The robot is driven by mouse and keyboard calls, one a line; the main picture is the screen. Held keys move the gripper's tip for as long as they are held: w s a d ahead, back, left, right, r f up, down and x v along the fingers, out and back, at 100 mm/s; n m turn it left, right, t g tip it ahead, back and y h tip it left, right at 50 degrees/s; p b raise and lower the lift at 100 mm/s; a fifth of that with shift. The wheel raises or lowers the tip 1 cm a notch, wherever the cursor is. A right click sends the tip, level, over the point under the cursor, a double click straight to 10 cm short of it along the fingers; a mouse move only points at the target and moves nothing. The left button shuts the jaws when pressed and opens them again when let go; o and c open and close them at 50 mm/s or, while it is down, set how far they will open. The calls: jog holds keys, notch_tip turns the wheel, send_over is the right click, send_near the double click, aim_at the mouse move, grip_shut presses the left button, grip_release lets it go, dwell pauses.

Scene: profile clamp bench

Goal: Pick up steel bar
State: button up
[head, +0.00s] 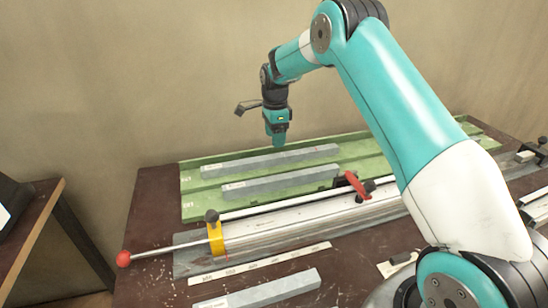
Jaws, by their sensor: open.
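Three grey steel bars show in the head view. One steel bar (270,160) lies at the back of the green tray (190,212). A second bar (280,183) lies in the tray in front of it, roughly parallel. A third bar (262,292) lies on the bench near the front edge of the picture. My gripper (279,143) points down above the back of the tray, near the back bar. It is open, and I see nothing held in it. Its fingertips are small here, and the exact gap to the bar cannot be told.
A profile clamp (300,226) with a red-knobbed lever (124,259), a yellow bracket (216,239) and a red handle (358,185) runs across the brown bench (150,215) in front of the tray. A white ruler strip (262,263) lies before it. A wall stands behind.

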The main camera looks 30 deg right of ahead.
aim_at(274, 156)
jog(key=shift+s+a+f+p, duration=0.15)
jog(key=shift+f+p, duration=0.35)
jog(key=shift+f, duration=1.25)
jog(key=shift+w+a+f+p, duration=0.15)
jog(key=shift+f+p, duration=0.3)
jog(key=shift+f, duration=1.3)
grip_shut()
